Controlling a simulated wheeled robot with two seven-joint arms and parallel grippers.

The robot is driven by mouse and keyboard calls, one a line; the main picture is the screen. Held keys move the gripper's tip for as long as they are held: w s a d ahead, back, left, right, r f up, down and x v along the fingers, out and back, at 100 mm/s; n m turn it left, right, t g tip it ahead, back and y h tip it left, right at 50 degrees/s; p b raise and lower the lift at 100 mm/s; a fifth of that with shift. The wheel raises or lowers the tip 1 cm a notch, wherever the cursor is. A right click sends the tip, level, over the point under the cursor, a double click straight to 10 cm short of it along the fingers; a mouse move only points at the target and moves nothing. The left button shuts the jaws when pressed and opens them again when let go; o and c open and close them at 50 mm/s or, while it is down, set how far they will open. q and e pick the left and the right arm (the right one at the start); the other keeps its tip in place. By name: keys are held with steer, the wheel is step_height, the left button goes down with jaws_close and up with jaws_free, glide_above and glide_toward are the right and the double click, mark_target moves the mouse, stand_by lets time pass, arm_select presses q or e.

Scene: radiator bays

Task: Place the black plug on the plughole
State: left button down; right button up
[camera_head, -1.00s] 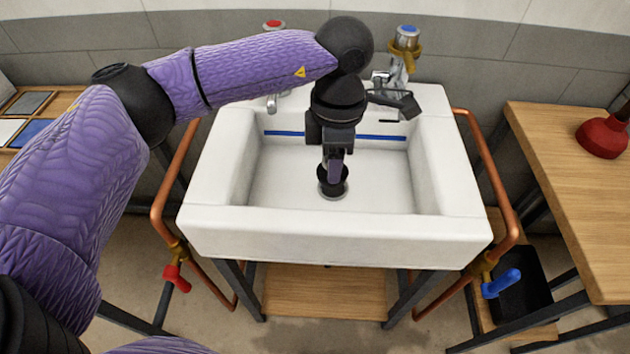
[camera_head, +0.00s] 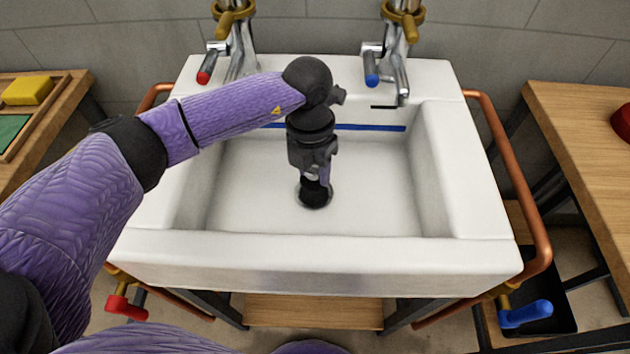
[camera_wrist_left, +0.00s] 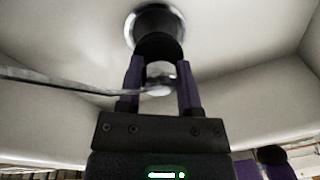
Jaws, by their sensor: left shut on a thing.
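The black plug (camera_head: 314,198) is at the bottom of the white sink (camera_head: 180,247), at the plughole. In the left wrist view the plug (camera_wrist_left: 158,47) stands in front of the plughole's metal rim (camera_wrist_left: 128,28). I cannot tell whether it is fully seated. My left gripper (camera_head: 322,180) points down into the basin, shut on the plug's upper part. In the left wrist view its purple fingers (camera_wrist_left: 160,80) stand on either side of the plug's grip. My right gripper is not in view.
Two taps, one with a red handle (camera_head: 206,68) and one with a blue handle (camera_head: 373,71), stand behind the basin. Copper pipes run down both sides. A wooden table (camera_head: 580,140) is at the right. The basin floor around the plug is clear.

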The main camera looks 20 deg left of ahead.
mark_target(314, 182)
arm_select(q)
step_height(314, 182, down, 4)
steer(key=shift+r+b, duration=0.15)
steer(key=shift+b, duration=0.45)
steer(key=shift+r, duration=0.15)
steer(key=shift+c, duration=1.4)
jaws_free()
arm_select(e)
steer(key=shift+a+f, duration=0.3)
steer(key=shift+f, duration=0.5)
arm_select(q)
steer(key=shift+r, duration=0.1)
steer(key=r+p, duration=0.1)
steer(key=r, duration=0.2)
steer(key=r+p, duration=0.2)
steer(key=r, duration=0.2)
steer(key=r+p, duration=0.1)
steer(key=r, duration=0.3)
steer(key=shift+w+a+r+p, duration=0.25)
steer(key=shift+w+a+p, duration=0.05)
steer(key=shift+w+a, duration=0.05)
steer(key=shift+r, duration=0.25)
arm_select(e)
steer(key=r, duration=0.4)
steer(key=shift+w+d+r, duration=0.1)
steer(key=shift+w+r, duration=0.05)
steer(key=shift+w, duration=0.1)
